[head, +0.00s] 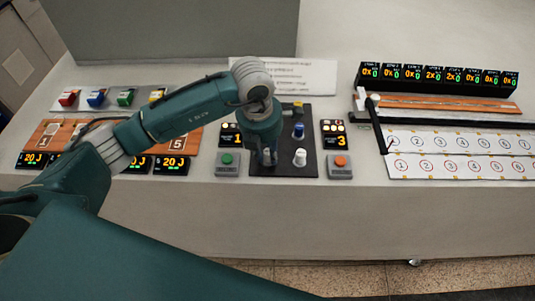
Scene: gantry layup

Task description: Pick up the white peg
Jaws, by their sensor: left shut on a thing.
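The white peg (300,158) stands upright on a black board (298,172) near the middle of the table. A blue peg (298,131) stands behind it, and a yellow piece (298,106) is at the board's back edge. My left gripper (268,157) points down over the left part of the board, just left of the white peg and apart from it in the picture. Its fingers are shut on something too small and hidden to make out. The gripper and wrist cover the board's left side. My right gripper is out of view.
A green button box (227,164) and an orange button box (340,167) flank the board. Right are numbered white sheets (460,167), a black lever (377,125) and a display row (437,77). Left, my arm partly covers a wooden board (50,134) and several coloured switches (97,97).

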